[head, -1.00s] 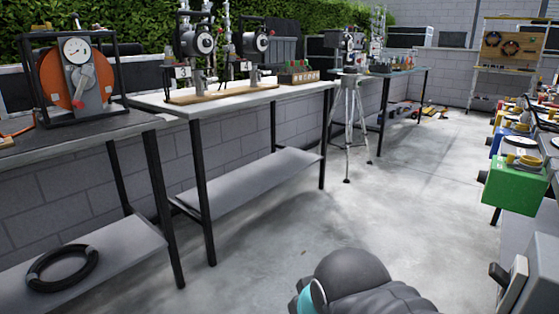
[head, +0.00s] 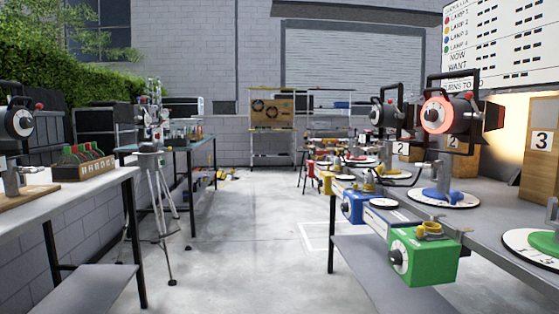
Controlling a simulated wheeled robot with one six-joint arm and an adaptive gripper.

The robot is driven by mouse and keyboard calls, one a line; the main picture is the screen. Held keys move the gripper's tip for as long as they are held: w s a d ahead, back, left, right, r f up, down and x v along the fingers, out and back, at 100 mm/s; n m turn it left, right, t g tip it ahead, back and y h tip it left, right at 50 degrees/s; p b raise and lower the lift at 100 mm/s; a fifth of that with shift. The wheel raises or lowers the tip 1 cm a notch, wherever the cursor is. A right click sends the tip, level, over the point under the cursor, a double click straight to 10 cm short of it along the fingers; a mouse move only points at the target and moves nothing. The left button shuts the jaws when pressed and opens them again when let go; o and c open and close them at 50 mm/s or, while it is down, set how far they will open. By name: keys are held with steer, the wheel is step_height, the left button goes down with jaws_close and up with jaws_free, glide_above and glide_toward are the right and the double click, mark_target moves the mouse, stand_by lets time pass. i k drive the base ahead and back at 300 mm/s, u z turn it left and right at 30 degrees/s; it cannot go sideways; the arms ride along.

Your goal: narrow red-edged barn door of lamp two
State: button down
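Two black lamps with barn doors stand over the right-hand bench. The nearer lamp (head: 438,116) has an orange-red ring around its round back and stands on a blue foot. A dark barn door (head: 493,116) with a reddish tint sticks out at its right. The farther lamp (head: 385,114) is smaller, with a dark flap at its right, above a yellow foot (head: 393,172). I cannot tell from their bodies which is lamp two, and no narrow red edge shows clearly. My gripper is not in view.
Wooden panels marked 2 (head: 401,148) and 3 (head: 541,141) stand behind the bench (head: 480,240). Green (head: 428,262) and blue (head: 353,208) boxes jut from its front edge. A tripod (head: 160,215) stands left. The concrete floor (head: 245,235) between the benches is clear.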

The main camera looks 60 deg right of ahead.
mark_target(495, 113)
steer(key=z, duration=1.65)
